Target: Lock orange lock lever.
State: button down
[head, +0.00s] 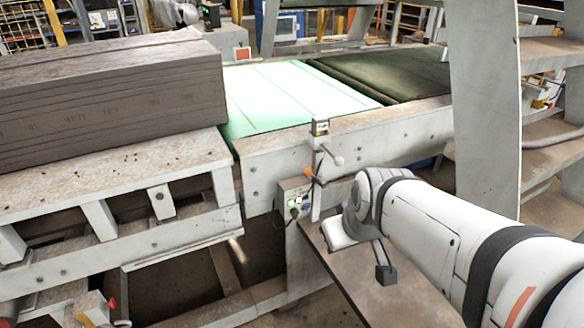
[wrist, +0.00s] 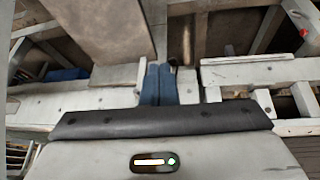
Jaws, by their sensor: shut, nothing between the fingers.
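The orange lock lever (head: 309,172) is small in the head view, at the upper part of a light metal post by the front of the conveyor frame. Its orange end points to the left and slightly up, with a dark rod behind it. My gripper (wrist: 157,70) shows in the wrist view as two blue fingers pressed together with nothing between them. In the head view, my wrist is to the right of and below the lever, apart from it, and the fingers cannot be made out. The lever is not seen in the wrist view.
A second lever with a pale knob (head: 338,160) sits just right of the orange one. A control box (head: 294,198) is below left. The conveyor (head: 290,88) runs behind, and a stack of dark boards (head: 110,85) fills the left. A brown plank (head: 350,275) slopes below my wrist.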

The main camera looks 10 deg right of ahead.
jog(key=w+a+f+n+t+h+b, duration=0.1)
jog(key=w+f+n+t+h+b, duration=0.3)
jog(key=w+f+n+t+b, duration=1.2)
jog(key=w+f+n+b, duration=0.2)
jog(key=w+n+b, duration=0.1)
jog(key=b, duration=0.6)
jog(key=shift+w+f+n+t+b, duration=0.3)
jog(key=shift+w+f+n, duration=0.1)
jog(key=shift+n, duration=0.5)
